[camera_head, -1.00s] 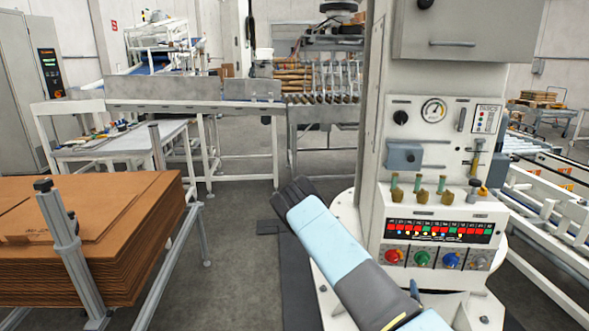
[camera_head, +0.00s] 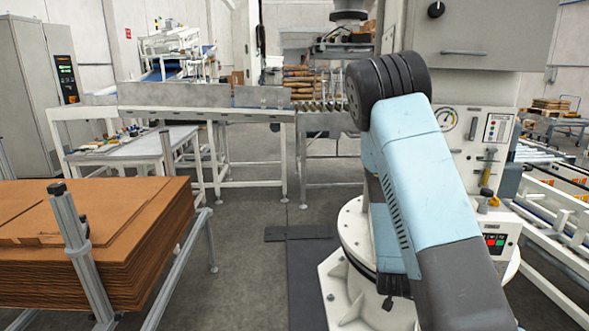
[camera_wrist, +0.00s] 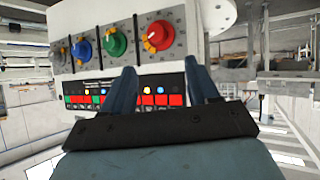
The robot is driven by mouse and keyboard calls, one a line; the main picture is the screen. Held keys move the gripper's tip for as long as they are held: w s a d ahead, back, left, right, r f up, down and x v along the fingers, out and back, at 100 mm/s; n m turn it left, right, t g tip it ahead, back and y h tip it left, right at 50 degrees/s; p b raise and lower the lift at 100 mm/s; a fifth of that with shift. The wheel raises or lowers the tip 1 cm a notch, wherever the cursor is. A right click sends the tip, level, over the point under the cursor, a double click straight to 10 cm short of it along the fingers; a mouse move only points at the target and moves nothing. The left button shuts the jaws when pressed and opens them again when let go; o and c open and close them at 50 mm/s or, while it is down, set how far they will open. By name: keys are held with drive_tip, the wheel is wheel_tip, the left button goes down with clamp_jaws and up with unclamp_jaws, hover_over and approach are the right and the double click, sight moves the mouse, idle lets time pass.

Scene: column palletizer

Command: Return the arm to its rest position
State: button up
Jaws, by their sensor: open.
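In the wrist view my gripper (camera_wrist: 162,70) is open, with its two dark fingers apart and nothing between them. Beyond the fingers is the machine's control panel (camera_wrist: 88,94) with red and green squares. A row of coloured knobs, including a green one (camera_wrist: 115,42) and a blue one (camera_wrist: 83,48), appears above it in this view. No finger visibly touches the panel. In the head view my arm is bent, with its black joint raised before the white machine column (camera_head: 465,60). My gripper cannot be made out clearly there.
The white column stands on a round base (camera_head: 350,225) close to my arm. A stack of brown cardboard sheets (camera_head: 150,235) in a metal frame is at left. A conveyor (camera_head: 550,205) runs at right. Grey floor (camera_head: 245,275) is open between stack and column.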

drive_tip(key=s+a+r+n+g+y, duration=0.1)
drive_tip(key=s+a+r+y, duration=0.25)
drive_tip(key=r, duration=0.75)
drive_tip(key=s+a+r+n+g+y, duration=0.15)
drive_tip(key=s+a+r, duration=0.3)
drive_tip(key=r, duration=0.65)
drive_tip(key=s+r+n+g, duration=0.1)
drive_tip(key=s+r, duration=0.5)
drive_tip(key=s, duration=0.4)
drive_tip(key=s+a+r+n+g, duration=0.1)
drive_tip(key=s+r, duration=0.5)
drive_tip(key=s, duration=0.4)
drive_tip(key=shift+s+a+y, duration=0.2)
drive_tip(key=shift+s+y, duration=0.1)
drive_tip(key=shift+d, duration=0.5)
